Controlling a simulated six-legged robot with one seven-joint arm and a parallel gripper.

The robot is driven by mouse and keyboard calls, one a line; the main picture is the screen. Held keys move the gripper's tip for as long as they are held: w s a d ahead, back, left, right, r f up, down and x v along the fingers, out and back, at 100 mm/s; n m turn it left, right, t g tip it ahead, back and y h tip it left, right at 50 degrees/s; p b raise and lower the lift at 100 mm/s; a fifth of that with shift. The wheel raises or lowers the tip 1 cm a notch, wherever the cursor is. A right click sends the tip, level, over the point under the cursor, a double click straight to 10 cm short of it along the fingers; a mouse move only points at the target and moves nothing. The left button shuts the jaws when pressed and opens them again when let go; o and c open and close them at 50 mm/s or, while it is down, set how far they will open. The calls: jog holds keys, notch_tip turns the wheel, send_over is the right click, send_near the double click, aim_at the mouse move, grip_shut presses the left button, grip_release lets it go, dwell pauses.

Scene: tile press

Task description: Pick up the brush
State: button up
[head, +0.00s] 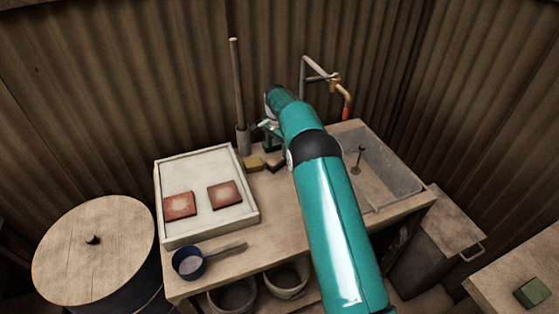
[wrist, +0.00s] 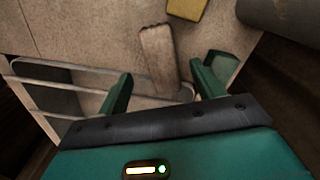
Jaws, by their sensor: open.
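The brush is likely the worn brown wooden piece (wrist: 158,55) in the wrist view. It lies on the bench top, and its near end reaches between the fingers of my gripper (wrist: 161,84). My gripper is open, with one finger on each side and neither visibly closed on it. In the head view a small dark brown piece, likely the same brush (head: 275,161), shows at the back of the bench beside a yellow block. My gripper (head: 270,134) is close above it there, partly hidden by my arm. I cannot see its bristles.
The yellow block (head: 254,164) lies left of the brush, near an upright pole (head: 238,95). A white tray (head: 163,222) with two red tiles and a blue scoop (head: 189,264) are on the left. A sink (head: 392,165) and a tap (head: 338,87) are on the right.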

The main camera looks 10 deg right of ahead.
aim_at(278, 157)
notch_tip(278, 157, down, 7)
jog(key=shift+w+d+r, duration=0.1)
jog(key=shift+r, duration=0.1)
jog(key=c, duration=1.2)
jog(key=shift+r, duration=0.1)
jog(key=shift+r, duration=0.45)
notch_tip(278, 157, up, 2)
jog(key=s+r, duration=1)
jog(key=s, duration=0.4)
